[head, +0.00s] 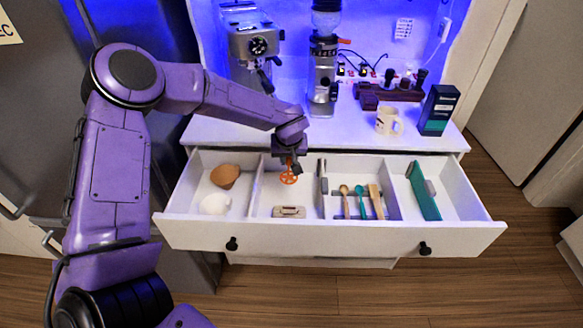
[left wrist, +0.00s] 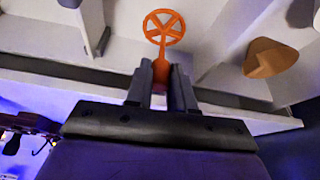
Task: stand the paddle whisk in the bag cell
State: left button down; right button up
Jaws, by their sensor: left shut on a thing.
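The orange paddle whisk (head: 289,179) has a round, spoked head. My left gripper (head: 293,163) is shut on its short stem, and the head hangs down over the second drawer cell from the left. The left wrist view shows the spoked head (left wrist: 164,27) beyond the two dark fingers of the gripper (left wrist: 163,76). The open white drawer (head: 330,234) has several cells. I cannot tell by any marking which one is the bag cell. The second cell holds a small pale item (head: 289,211) near its front. My right gripper is out of view.
The left cell holds a brown cone (head: 225,176) and a white piece (head: 215,204). Spoons and a wooden tool (head: 376,201) lie in the third cell, a teal flat piece (head: 424,192) in the right one. A mug (head: 389,121) and dark box (head: 438,110) stand on the counter.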

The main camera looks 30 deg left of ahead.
aim_at(291, 172)
pick_arm(q)
jog(key=w+f, duration=0.1)
jog(key=w+a+f, duration=0.1)
jog(key=f, duration=0.1)
jog(key=shift+w+f, duration=0.35)
jog(key=shift+f, duration=1.4)
jog(key=c, duration=1)
grip_release()
jog(key=shift+f, duration=0.1)
jog(key=v, duration=1.2)
